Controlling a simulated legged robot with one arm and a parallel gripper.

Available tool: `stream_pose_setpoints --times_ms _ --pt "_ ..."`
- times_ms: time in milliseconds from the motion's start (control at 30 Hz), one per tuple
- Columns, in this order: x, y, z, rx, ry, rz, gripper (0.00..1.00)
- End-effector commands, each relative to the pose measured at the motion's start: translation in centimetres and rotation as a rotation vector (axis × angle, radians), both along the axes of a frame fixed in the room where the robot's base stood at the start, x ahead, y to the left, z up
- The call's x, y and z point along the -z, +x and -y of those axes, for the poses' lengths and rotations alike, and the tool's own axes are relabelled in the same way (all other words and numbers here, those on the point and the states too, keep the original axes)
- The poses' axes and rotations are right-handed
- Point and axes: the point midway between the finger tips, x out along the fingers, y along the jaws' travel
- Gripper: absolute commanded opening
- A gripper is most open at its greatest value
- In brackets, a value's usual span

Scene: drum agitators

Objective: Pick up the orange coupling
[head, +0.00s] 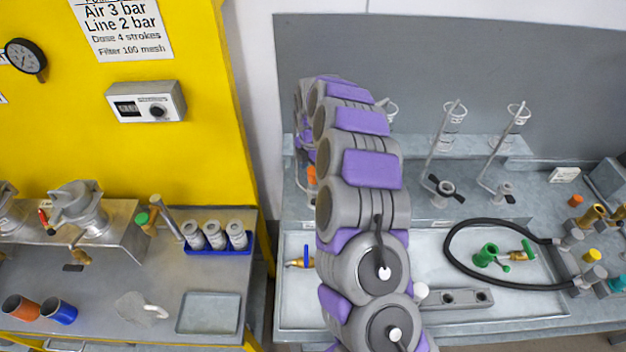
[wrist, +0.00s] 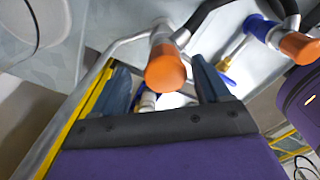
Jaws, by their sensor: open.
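In the wrist view an orange round-ended piece (wrist: 165,72), which looks like the orange coupling, sits between the two dark fingers of my gripper (wrist: 160,68). My gripper is open, with a gap visible on each side of the piece. A grey part joins the piece at its far end. A second orange-ended piece (wrist: 299,46) with a blue collar lies at the right, outside the fingers. In the head view a bit of orange (head: 311,175) shows beside my arm. My arm hides the gripper there.
A shallow tray (head: 520,308) on the right bench holds a black hose (head: 447,244) and a green fitting (head: 486,255). Clear cylinders on stands (head: 444,188) rise behind it. The left bench carries orange (head: 17,307) and blue (head: 60,311) cups and a blue rack (head: 220,249).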

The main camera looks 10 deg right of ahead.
Motion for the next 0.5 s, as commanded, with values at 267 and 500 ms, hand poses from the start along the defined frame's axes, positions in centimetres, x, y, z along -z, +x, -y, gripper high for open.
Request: stream_pose_setpoints --times_ms 267,500 --pt "3.0 -0.4 0.0 -0.001 0.000 -0.002 0.76" --pt "5.2 -0.4 0.1 0.000 0.000 -0.001 0.76"
